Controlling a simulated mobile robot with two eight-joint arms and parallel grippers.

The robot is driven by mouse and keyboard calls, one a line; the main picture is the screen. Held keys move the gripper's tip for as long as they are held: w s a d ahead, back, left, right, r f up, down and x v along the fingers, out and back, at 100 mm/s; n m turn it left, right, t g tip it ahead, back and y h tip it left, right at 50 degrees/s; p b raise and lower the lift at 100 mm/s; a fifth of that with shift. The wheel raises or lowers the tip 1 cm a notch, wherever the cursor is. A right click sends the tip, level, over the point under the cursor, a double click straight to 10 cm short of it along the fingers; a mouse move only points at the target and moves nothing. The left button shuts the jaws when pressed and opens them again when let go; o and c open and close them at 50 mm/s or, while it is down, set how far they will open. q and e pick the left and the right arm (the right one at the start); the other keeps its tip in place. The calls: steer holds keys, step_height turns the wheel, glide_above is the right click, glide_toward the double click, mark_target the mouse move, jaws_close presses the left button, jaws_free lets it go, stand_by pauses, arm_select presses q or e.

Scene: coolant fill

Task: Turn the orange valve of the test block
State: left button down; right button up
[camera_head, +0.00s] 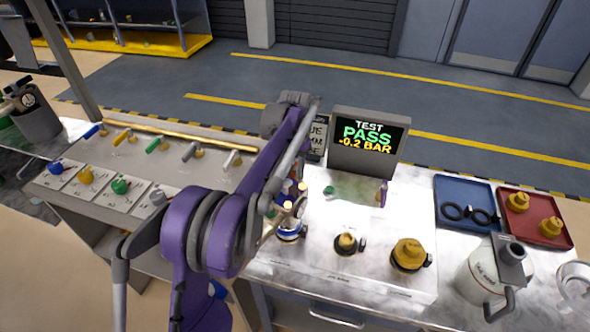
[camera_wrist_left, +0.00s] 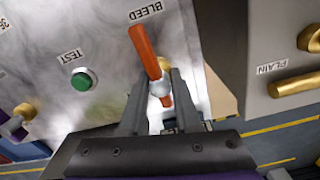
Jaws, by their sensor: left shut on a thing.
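The orange valve handle (camera_wrist_left: 148,52) is a slim bar beside the word BLEED on the pale test block (camera_wrist_left: 60,40) in the left wrist view. My left gripper (camera_wrist_left: 158,96) is shut on this handle, with one dark finger on each side of it. The handle slants across the picture and its lower end shows past the fingers. In the head view my purple left arm crosses the left part of the test block (camera_head: 385,275) and hides the gripped handle. The block's screen (camera_head: 367,143) reads TEST PASS -0.2 BAR. My right gripper does not show.
A green TEST button (camera_wrist_left: 83,79) sits beside the valve. Yellow-capped fittings (camera_head: 408,254) stand on the block's front. To the right are a blue tray (camera_head: 450,188), a red tray (camera_head: 545,237) and a white jug (camera_head: 483,278). A panel with coloured handles (camera_head: 225,180) stands left.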

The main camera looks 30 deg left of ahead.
mark_target(295, 167)
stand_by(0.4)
arm_select(q)
steer(key=c, duration=0.6)
jaws_free()
steer(key=shift+r, duration=0.15)
step_height(295, 167, up, 11)
steer(key=shift+f+p, duration=0.2)
steer(key=shift+p, duration=0.25)
